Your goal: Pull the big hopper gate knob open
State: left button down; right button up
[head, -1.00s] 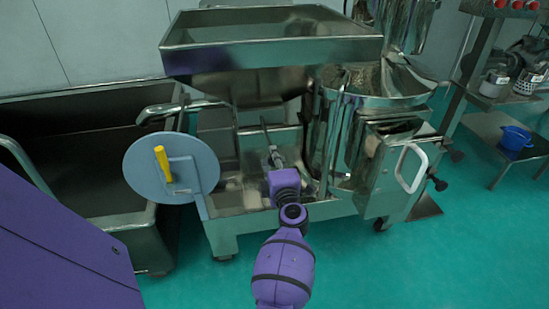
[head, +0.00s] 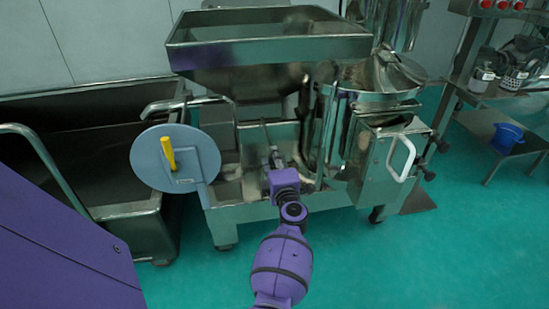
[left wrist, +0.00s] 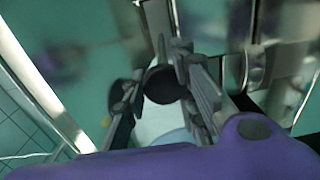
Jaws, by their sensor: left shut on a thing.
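The big hopper (head: 270,52) is a wide steel trough on top of the steel sieve machine. My left gripper (head: 276,158), at the end of a purple arm, is under the hopper, at a thin metal rod (head: 264,132). In the left wrist view a dark round knob (left wrist: 164,84) sits between the grey fingers of the left gripper (left wrist: 160,100), which is shut on it. The knob is hidden by the gripper in the head view, and the gate itself cannot be made out. My right gripper is not in view.
A round blue-grey disc (head: 146,166) with a yellow handle (head: 167,153) stands left of the gripper. A deep steel bin (head: 75,145) is at the left. A box with a white handle (head: 400,158) is at the right. Green floor (head: 350,265) in front is clear.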

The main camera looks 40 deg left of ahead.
pick_arm(q)
jog(key=shift+s+d+r+p, duration=0.2)
jog(key=shift+s+d+r, duration=0.1)
jog(key=shift+s+d, duration=0.15)
jog(key=shift+s+d+r+p, duration=0.15)
jog(key=shift+s+d+r, duration=0.15)
jog(key=shift+d, duration=0.25)
jog(key=c, duration=1.5)
grip_release()
jog(key=shift+c, duration=0.2)
jog(key=shift+s+f, duration=0.1)
jog(key=shift+d+f, duration=0.15)
jog(key=shift+f, duration=0.05)
jog(key=v, duration=1.2)
